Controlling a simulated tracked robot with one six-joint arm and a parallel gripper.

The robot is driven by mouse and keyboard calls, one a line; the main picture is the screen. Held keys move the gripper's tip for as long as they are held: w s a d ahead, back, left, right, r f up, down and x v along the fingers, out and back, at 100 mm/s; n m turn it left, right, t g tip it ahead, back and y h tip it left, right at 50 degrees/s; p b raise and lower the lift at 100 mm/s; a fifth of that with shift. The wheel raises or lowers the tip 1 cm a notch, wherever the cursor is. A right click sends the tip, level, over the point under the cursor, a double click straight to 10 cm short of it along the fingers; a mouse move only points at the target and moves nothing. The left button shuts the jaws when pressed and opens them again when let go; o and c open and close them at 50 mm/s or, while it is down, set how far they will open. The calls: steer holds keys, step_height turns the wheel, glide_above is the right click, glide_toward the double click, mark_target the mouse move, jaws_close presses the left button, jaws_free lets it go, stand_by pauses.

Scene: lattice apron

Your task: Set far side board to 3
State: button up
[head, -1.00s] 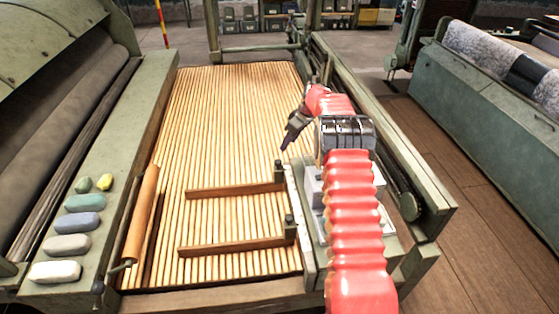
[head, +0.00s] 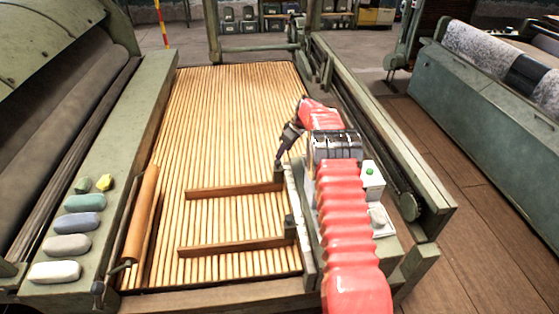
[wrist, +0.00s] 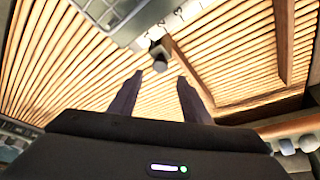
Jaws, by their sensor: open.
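The far side board (head: 235,190) is a brown wooden bar lying across the slatted lattice, with a dark post (head: 279,174) at its right end. The nearer board (head: 232,247) lies parallel, closer to me. My gripper (head: 278,163) is open and points down just above the far board's post. In the wrist view the two fingers (wrist: 160,80) stand apart with a dark round-topped knob (wrist: 157,60) between and just beyond their tips. A pale scale rail (wrist: 178,16) beside it carries small figures, too blurred to read. I cannot tell whether the fingers touch the knob.
A pale strip (head: 300,215) runs along the lattice's right edge. A white box with a green button (head: 370,171) stands right of my arm. An orange roller (head: 142,215) lies along the left edge, beside several coloured blocks (head: 84,202). The far lattice is clear.

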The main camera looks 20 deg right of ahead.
mark_target(278, 162)
steer(key=shift+x, duration=3.85)
steer(key=shift+c, duration=0.2)
jaws_close()
